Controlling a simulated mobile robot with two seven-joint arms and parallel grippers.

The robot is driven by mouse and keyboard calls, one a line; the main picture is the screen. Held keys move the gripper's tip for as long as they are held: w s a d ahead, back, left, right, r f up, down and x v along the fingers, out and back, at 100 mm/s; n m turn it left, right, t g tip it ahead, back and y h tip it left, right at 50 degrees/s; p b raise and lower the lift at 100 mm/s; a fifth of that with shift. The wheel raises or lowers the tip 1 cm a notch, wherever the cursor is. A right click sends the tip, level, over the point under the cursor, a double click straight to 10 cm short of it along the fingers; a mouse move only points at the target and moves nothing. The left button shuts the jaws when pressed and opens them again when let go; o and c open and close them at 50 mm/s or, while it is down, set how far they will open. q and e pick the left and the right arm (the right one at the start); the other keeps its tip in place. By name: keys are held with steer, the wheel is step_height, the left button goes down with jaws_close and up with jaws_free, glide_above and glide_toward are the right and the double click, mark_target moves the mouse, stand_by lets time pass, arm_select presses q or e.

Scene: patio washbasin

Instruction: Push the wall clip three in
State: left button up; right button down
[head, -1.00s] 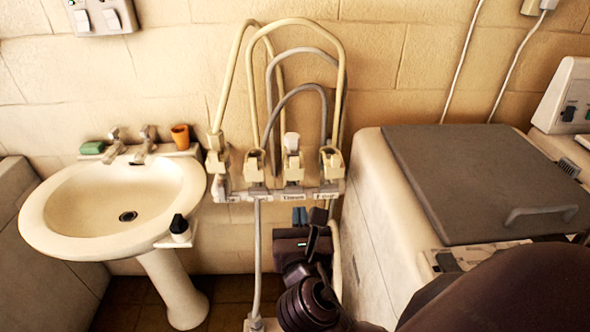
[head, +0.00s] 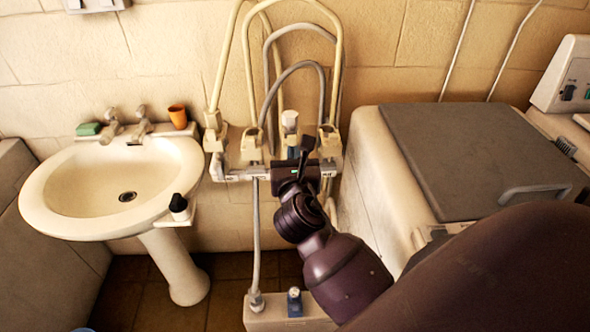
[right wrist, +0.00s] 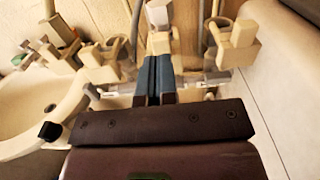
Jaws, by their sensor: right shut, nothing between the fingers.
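A row of cream wall clips sits on a rail (head: 232,172) on the tiled wall. The left clip (head: 213,137), the one beside it (head: 251,147) and the right one (head: 329,143) have hoses rising from them. Third from the left is a clip with a pale knob (head: 290,121); it also shows in the right wrist view (right wrist: 160,40). My right gripper (head: 291,153) is shut and empty, its blue fingertips just in front of this third clip. In the right wrist view the fingers (right wrist: 153,66) point at its lower part and hide some of it; contact cannot be told.
A washbasin (head: 60,215) with taps, a green soap (head: 88,129) and an orange cup (head: 178,116) stands left. A cream cabinet with a grey lid (head: 480,150) stands close on the right. A pale box (head: 262,318) is on the floor below the rail.

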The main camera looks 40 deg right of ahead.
mark_target(293, 141)
steer(key=shift+x, duration=1.35)
steer(key=shift+w+d+r, duration=0.1)
steer(key=shift+w, duration=0.1)
steer(key=p+x, duration=0.2)
steer(key=x, duration=0.1)
steer(key=shift+w+d, duration=0.2)
